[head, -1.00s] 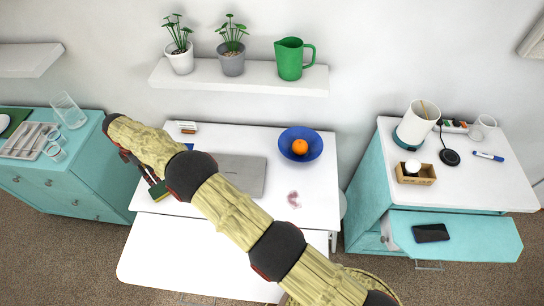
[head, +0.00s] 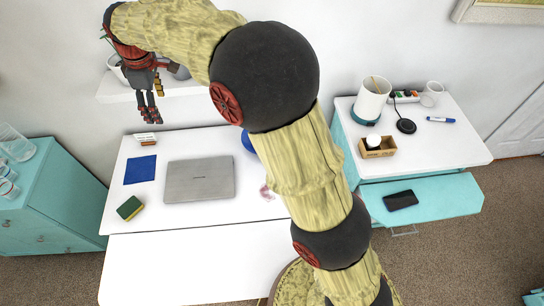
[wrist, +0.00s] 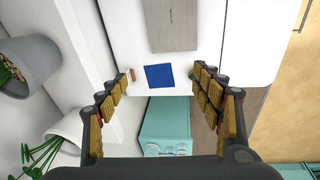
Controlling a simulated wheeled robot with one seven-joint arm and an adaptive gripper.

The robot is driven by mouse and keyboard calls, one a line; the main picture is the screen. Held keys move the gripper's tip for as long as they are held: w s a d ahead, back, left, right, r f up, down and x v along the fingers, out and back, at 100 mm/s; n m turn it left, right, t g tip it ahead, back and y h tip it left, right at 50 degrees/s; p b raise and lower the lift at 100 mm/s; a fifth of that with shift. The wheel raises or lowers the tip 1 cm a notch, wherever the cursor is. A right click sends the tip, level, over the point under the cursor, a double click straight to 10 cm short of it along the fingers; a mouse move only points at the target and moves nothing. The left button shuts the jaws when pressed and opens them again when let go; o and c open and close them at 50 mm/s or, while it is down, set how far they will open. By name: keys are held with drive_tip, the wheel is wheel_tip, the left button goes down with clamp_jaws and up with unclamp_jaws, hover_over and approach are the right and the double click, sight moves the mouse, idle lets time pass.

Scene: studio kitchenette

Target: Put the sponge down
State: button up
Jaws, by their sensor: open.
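The sponge (head: 130,208), yellow-sided with a dark green top, lies on the left part of the white desk, left of the closed laptop. My gripper (head: 150,112) is raised high above the back left of the desk, in front of the wall shelf, well apart from the sponge. Its fingers are spread with nothing between them, and the wrist view (wrist: 165,103) shows them open and empty too.
A blue cloth (head: 140,169), a small box (head: 145,139) and the grey laptop (head: 199,179) are on the desk (head: 165,222). Plant pots (wrist: 30,65) on the shelf stand close to my raised gripper. My arm hides most of the blue bowl (head: 247,141). An open drawer holds a phone (head: 400,200).

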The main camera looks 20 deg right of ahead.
drive_tip(key=s+d+r+m+t, duration=0.1)
drive_tip(key=s+d+r+m, duration=0.35)
drive_tip(key=s+d, duration=0.4)
drive_tip(key=s+d+r+m+t, duration=0.1)
drive_tip(key=s+d+r+m, duration=0.35)
drive_tip(key=d, duration=0.75)
drive_tip(key=s+d+f+m, duration=0.2)
drive_tip(key=s+d, duration=0.4)
drive_tip(key=s, duration=0.5)
drive_tip(key=s+d+f+m+t+h, duration=0.1)
drive_tip(key=s+d+f+m, duration=0.1)
drive_tip(key=s+d+m, duration=0.2)
drive_tip(key=s+d, duration=0.3)
drive_tip(key=s, duration=0.3)
drive_tip(key=shift+s+d+t, duration=0.3)
drive_tip(key=shift+s, duration=0.1)
